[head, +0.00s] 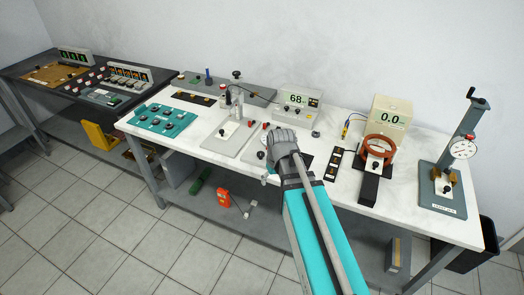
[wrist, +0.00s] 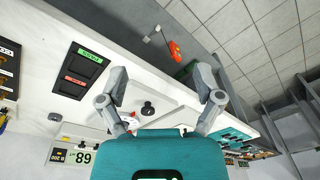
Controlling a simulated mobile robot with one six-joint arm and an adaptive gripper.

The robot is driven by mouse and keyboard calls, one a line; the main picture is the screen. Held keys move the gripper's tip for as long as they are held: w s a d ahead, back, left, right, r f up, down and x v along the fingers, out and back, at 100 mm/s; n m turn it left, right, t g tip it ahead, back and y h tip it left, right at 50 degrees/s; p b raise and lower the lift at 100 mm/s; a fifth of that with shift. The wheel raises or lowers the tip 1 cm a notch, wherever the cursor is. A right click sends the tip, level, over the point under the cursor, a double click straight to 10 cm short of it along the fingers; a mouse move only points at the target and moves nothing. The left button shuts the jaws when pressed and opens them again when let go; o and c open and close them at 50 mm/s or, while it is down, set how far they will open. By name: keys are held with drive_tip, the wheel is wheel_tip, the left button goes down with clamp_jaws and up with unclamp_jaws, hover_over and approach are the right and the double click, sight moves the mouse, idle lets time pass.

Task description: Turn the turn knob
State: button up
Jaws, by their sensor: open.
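A black knob (wrist: 148,108) stands on a pale plate (wrist: 165,100) in the wrist view, between my two spread fingers and apart from both. In the head view a small dark knob (head: 261,155) shows just left of my gripper (head: 283,138), and looks like the same one. Several similar knobs are in view, so I cannot tell for sure which is the turn knob. My gripper, also in the wrist view (wrist: 160,80), is open and empty above the front of the white bench. It hides part of the plate in the head view.
A stand with a clear upright part (head: 235,108) is left of my gripper. A display reading 68 (head: 296,98) is behind it. A black panel (head: 335,162), a device with an orange ring (head: 380,146) and a dial-gauge press (head: 462,150) are to the right. A teal panel (head: 160,121) is far left.

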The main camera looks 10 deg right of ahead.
sight(261, 153)
drive_tip(key=w+d+r+n+t+p, duration=0.1)
drive_tip(key=w+r+n, duration=0.1)
drive_tip(key=w, duration=0.6)
drive_tip(key=w+d+r+n+t+y+p, duration=0.1)
drive_tip(key=w+r+n+t+p, duration=0.1)
drive_tip(key=w, duration=0.7)
drive_tip(key=shift+w+d+r+y+p, duration=0.15)
drive_tip(key=shift+d+r+y+p, duration=0.2)
drive_tip(key=shift+r, duration=0.4)
drive_tip(key=shift+f, duration=0.2)
drive_tip(key=b+x, duration=1.3)
drive_tip(key=shift+f, duration=0.25)
drive_tip(key=shift+d, duration=0.1)
drive_tip(key=c, duration=1.1)
drive_tip(key=shift+n, duration=0.3)
drive_tip(key=shift+c, duration=0.2)
